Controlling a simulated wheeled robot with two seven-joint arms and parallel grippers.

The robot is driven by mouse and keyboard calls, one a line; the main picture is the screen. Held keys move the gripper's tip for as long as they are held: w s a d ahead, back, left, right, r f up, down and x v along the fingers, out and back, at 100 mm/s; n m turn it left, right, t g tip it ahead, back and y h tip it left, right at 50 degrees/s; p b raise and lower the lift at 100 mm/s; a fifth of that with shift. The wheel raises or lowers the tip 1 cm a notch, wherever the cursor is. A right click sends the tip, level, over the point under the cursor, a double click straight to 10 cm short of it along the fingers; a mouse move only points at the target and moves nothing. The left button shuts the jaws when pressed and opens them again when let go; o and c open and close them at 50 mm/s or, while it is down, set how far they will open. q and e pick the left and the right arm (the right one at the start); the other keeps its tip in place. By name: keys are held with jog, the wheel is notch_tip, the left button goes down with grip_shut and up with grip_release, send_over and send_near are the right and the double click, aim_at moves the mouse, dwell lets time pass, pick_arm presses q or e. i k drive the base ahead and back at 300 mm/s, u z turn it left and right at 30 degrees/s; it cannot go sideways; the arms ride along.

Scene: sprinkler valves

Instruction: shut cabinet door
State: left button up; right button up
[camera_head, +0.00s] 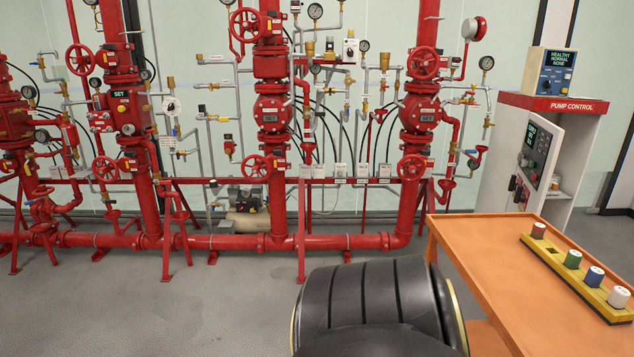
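The pump control cabinet (551,103) stands at the right, white with a red top band marked "PUMP CONTROL". Its white door (541,150) is swung open and carries a dark panel with lettering and small buttons. Red and black switches (517,190) show low on the door's left part. Part of the inside, with small items on a shelf, shows to the right of the door. The lower part of the cabinet is hidden behind the orange cart. Neither of my grippers is in view.
An orange cart (515,265) stands in front of the cabinet, with a yellow rack (562,268) of several coloured pieces. A blue-grey box (553,72) sits on the cabinet. Red pipes and valves (272,108) fill the left and middle. Grey floor lies before them.

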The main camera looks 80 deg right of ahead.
aim_at(543, 140)
jog(key=i, duration=0.1)
jog(key=z, duration=2.65)
jog(key=i, duration=2.7)
jog(key=z, duration=2)
